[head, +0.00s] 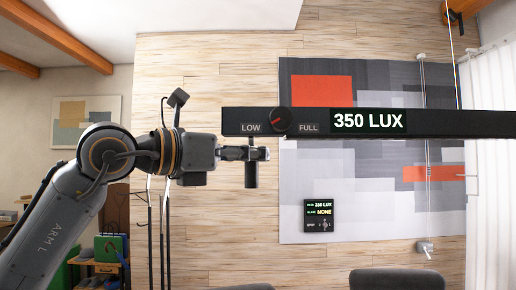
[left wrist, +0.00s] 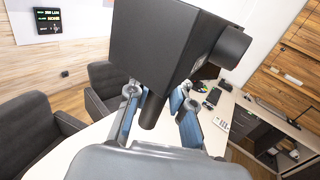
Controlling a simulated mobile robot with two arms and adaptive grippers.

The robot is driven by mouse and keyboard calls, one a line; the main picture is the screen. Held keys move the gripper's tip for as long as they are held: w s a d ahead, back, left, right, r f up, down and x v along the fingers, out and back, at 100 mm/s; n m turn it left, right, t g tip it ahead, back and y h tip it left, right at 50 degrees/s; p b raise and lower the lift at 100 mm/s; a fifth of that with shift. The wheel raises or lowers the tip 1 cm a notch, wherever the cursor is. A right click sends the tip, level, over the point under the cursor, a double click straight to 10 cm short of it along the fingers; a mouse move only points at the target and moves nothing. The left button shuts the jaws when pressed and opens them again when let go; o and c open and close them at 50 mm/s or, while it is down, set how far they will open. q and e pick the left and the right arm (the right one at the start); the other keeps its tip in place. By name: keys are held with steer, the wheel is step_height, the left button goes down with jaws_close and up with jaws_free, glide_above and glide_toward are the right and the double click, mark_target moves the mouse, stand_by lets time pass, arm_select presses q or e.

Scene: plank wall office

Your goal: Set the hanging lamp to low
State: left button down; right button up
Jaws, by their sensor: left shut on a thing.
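The hanging lamp is a long black bar (head: 200,122) (head: 440,124) across the head view, with LOW and FULL labels, and its display (head: 369,121) reads 350 LUX. A round dial (head: 281,120) with a slanted red pointer sits between the labels. A short black upright handle (head: 251,176) hangs under the bar's left end, below LOW. My left gripper (head: 252,153) is shut on this handle. In the left wrist view, the fingers of my left gripper (left wrist: 158,118) flank the handle (left wrist: 153,108) under the bar's boxy end (left wrist: 150,45). My right gripper is out of view.
A small wall panel (head: 318,215) behind shows 350 LUX and NONE. Grey chairs (left wrist: 40,125) and a pale table (left wrist: 90,145) stand below the lamp. A desk (left wrist: 245,120) with several items is at right in the wrist view. A coat stand (head: 163,240) stands at left.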

mark_target(246, 190)
arm_select(q)
step_height(246, 190, down, 5)
steer(key=b, duration=0.3)
steer(key=shift+f, duration=0.55)
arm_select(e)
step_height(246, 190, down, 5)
arm_select(q)
steer(key=shift+f, duration=0.1)
steer(key=c, duration=1.5)
jaws_free()
steer(key=o, duration=0.3)
steer(key=shift+s+a, duration=0.2)
steer(key=shift+a, duration=0.1)
steer(key=shift+s+a+r, duration=0.1)
steer(key=shift+a+r, duration=0.1)
steer(key=shift+d, duration=0.15)
steer(key=v, duration=1.2)
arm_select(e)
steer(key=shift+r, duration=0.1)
